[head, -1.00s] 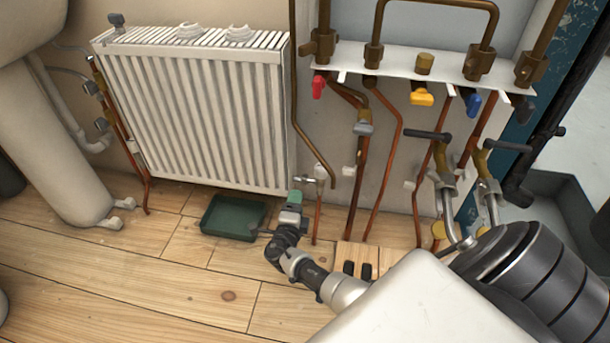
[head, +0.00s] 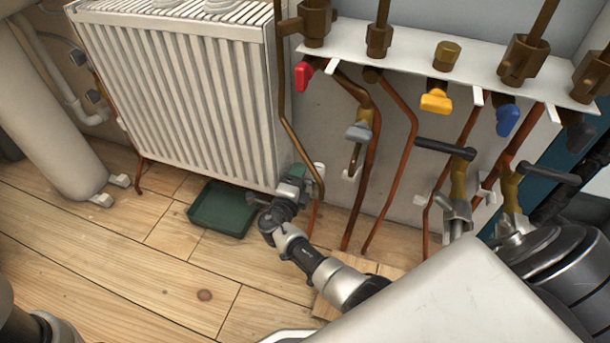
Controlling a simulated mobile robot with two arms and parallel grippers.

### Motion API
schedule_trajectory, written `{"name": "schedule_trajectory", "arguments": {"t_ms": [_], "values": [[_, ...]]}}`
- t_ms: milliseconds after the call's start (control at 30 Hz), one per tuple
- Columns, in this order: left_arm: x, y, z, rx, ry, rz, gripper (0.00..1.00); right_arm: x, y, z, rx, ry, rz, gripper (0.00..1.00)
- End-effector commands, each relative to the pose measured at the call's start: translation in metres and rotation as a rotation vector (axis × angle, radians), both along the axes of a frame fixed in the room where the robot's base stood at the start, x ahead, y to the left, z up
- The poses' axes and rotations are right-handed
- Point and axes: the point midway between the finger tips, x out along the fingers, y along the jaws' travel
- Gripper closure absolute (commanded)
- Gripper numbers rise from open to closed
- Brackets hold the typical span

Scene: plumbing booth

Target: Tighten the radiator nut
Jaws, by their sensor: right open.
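The white radiator (head: 185,95) stands against the wall at the left. My right gripper (head: 298,174), with green-tinted fingertips, is at the radiator's lower right corner, by the valve and pipe there. Its jaws are open, though the gap between them is hard to see from here. The radiator nut cannot be made out; the gripper and a brown pipe cover that spot. A small white valve part (head: 319,169) shows just right of the fingertips. I cannot tell whether the fingers touch the nut. My left gripper is not in view.
Copper pipes (head: 402,150) run down the wall at the right, under a white manifold shelf (head: 410,55) with red, yellow and blue handles. The floor at the left is mostly clear.

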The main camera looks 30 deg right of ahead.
Motion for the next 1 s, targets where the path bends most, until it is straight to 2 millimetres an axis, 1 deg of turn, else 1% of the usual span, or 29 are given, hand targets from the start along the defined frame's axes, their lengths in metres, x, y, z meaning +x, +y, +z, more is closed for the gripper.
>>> {"name": "schedule_trajectory", "arguments": {"t_ms": [200,233,533,767,867,1000], "values": [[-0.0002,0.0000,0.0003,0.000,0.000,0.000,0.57,0.0001,0.0002,0.0003,0.000,0.000,0.000,0.38],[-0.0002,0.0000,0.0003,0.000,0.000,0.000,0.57,0.0001,0.0002,0.0003,0.000,0.000,0.000,0.41],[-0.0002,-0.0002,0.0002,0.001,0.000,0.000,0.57,-0.0001,-0.0001,0.0000,0.000,0.000,0.000,0.87],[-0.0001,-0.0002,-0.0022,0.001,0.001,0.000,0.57,0.0000,-0.0005,-0.0010,-0.017,-0.012,0.000,0.87],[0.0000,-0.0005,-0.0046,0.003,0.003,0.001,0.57,0.0000,-0.0004,-0.0021,-0.045,-0.034,0.001,0.87],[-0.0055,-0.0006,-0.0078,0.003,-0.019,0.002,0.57,0.0000,-0.0006,-0.0035,-0.105,-0.085,0.001,0.87]]}}
